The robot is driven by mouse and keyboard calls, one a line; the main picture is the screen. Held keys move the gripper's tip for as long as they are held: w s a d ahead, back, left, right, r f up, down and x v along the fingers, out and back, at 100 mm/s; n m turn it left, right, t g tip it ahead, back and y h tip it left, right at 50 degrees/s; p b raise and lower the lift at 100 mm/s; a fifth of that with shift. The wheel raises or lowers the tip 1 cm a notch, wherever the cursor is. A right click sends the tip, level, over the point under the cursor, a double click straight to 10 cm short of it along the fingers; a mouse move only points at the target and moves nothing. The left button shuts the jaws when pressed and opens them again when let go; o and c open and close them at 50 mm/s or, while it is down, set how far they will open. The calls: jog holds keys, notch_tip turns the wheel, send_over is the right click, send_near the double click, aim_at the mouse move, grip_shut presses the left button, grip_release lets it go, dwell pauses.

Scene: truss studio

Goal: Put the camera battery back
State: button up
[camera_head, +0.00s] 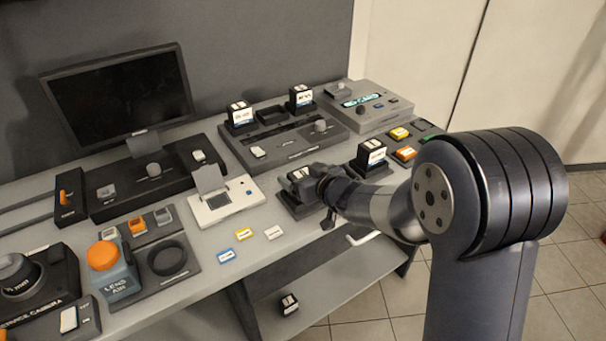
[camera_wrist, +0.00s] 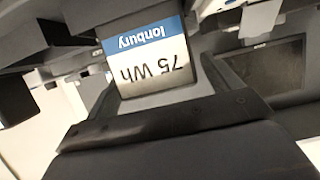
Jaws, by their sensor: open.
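Batteries are dark blocks with white labels. One battery (camera_head: 299,174) sits at a dark holder (camera_head: 292,207) near the table's front edge, right at my gripper (camera_head: 319,184). My gripper is open, and its fingers and wrist partly hide this battery and holder. In the wrist view a battery (camera_wrist: 150,60) with a blue band, "lonbury" and "75 Wh" fills the upper middle, upside down and close. I cannot tell whether the fingers touch it. Two batteries stand in the charger (camera_head: 300,150), at left (camera_head: 240,115) and right (camera_head: 301,98), with an empty-looking bay (camera_head: 271,116) between.
Another battery (camera_head: 371,155) stands to the right of my gripper, and one (camera_head: 289,304) lies on the lower shelf. A white device (camera_head: 226,204), small cards (camera_head: 243,235), a monitor (camera_head: 122,97) and a lens tray (camera_head: 160,255) are to the left. A grey console (camera_head: 366,105) stands behind.

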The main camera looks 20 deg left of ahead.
jog(key=shift+r, duration=0.3)
jog(key=p+v, duration=0.1)
jog(key=v, duration=1.1)
jog(key=shift+w+f, duration=0.1)
jog(key=shift+f, duration=0.1)
jog(key=x, duration=1.2)
jog(key=shift+r+b, duration=0.1)
jog(key=shift+b, duration=0.25)
jog(key=shift+r+p, duration=0.3)
jog(key=shift+r, duration=0.7)
